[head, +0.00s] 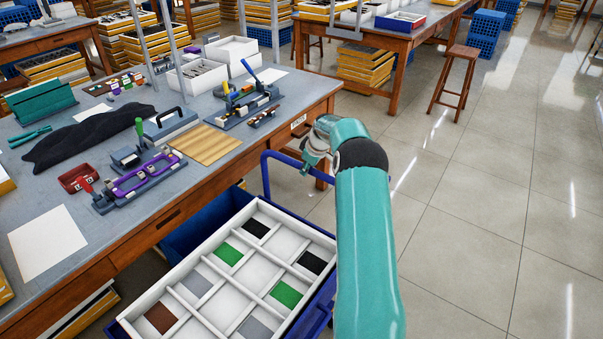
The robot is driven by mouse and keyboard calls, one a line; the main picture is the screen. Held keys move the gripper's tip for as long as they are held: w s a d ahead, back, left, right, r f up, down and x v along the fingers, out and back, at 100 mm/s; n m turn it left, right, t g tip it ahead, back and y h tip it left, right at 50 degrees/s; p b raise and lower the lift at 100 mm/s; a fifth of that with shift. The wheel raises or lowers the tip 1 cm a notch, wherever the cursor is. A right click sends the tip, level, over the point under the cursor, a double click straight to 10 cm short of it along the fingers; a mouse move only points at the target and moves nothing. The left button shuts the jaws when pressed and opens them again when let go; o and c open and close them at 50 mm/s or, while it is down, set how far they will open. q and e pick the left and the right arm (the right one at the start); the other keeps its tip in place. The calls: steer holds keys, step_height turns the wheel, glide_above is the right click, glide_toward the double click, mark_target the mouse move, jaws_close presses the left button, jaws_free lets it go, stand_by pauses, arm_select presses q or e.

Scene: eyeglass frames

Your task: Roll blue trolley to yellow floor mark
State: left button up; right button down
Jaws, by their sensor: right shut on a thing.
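The blue trolley (322,310) stands at the bottom centre, beside the workbench, with a white divided tray (270,244) on top. Its blue push handle (266,178) rises at the far end of the tray. My right arm comes in from the bottom right, and my right gripper (309,163) is shut on the handle near its right end. The fingers are partly hidden by the gripper's body and wrist. My left gripper is not in view. No yellow floor mark shows in the head view.
The wooden workbench (60,224) with eyeglass parts and fixtures runs close along the trolley's left side. A wooden stool (456,80) stands at the upper right, near another bench (387,38). The tiled floor (480,215) on the right is open.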

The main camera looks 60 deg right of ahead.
steer(key=shift+a, duration=0.1)
steer(key=c, duration=0.9)
jaws_free()
steer(key=shift+r, duration=0.15)
steer(key=v, duration=1.1)
steer(key=shift+s+a+r, duration=0.15)
steer(key=shift+s+r, duration=0.05)
steer(key=shift+r, duration=0.05)
